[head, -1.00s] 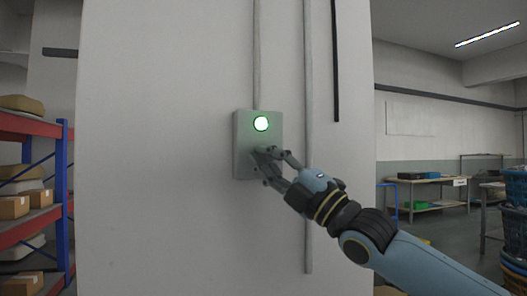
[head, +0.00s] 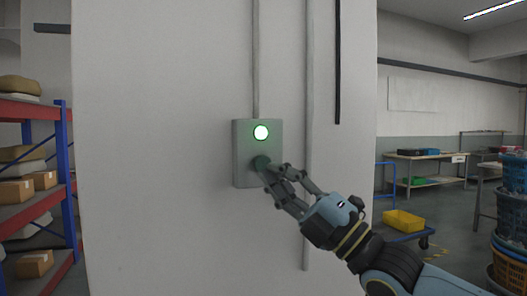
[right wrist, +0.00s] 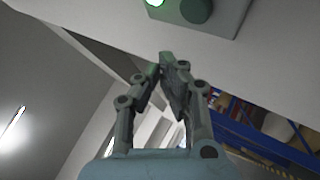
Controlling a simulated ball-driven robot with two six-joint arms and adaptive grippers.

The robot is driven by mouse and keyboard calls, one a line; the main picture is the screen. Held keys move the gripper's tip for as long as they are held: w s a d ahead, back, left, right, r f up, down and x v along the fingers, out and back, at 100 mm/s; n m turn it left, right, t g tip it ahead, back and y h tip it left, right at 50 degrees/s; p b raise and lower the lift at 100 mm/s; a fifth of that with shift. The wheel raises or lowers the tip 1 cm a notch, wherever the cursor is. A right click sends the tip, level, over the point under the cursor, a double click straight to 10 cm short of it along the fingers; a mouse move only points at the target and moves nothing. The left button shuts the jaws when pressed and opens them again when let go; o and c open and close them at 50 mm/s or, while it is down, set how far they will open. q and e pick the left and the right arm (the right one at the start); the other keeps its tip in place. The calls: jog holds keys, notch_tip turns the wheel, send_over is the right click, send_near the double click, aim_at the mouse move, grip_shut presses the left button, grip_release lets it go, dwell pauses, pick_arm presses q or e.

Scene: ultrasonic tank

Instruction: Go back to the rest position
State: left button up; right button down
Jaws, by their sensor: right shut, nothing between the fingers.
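A grey control box (head: 245,153) is fixed to the pale wall in the head view. It has a lit green lamp (head: 261,132) at the top and a dark green round button (head: 261,162) below it. My right gripper (head: 268,173) is shut and empty, with its fingertips just below and right of the button in the picture. In the right wrist view the fingertips (right wrist: 165,65) are together, and the box (right wrist: 222,17) with its button (right wrist: 196,10) lies beyond them, apart. My left gripper is not in view.
Conduits (head: 307,220) run down the wall beside the box. A red and blue shelf (head: 35,215) with cartons stands at left. At right are a workbench (head: 425,157), a yellow bin (head: 403,221) on a cart and stacked baskets (head: 512,210).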

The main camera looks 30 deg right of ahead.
jog(key=shift+s, duration=0.1)
dwell(0.4)
jog(key=w+d+f+m+g+h+b, duration=0.1)
jog(key=d+f+m+h+b, duration=0.2)
jog(key=f, duration=1)
jog(key=w+d+f+m+g+h+b, duration=0.1)
jog(key=d+f+m+g+h+b, duration=0.2)
jog(key=f, duration=1.1)
jog(key=s+f+m+g+h+b, duration=0.1)
jog(key=s+f+m+g+h, duration=0.2)
jog(key=f, duration=1)
jog(key=s+f+m+g+h+b, duration=0.1)
jog(key=s+f+m+g+b, duration=0.3)
jog(key=f, duration=0.9)
jog(key=s+a+f+m+g, duration=0.3)
jog(key=s+f+m+g, duration=0.15)
jog(key=s+f, duration=1.5)
jog(key=s+f+m+g, duration=0.3)
jog(key=s+f, duration=0.2)
jog(key=s, duration=0.4)
jog(key=s+a+f+m+g, duration=0.1)
jog(key=s+f+m+g, duration=0.2)
jog(key=s, duration=0.7)
notch_tip(320, 180, down, 2)
jog(key=shift+s+a, duration=0.25)
jog(key=shift+a, duration=0.05)
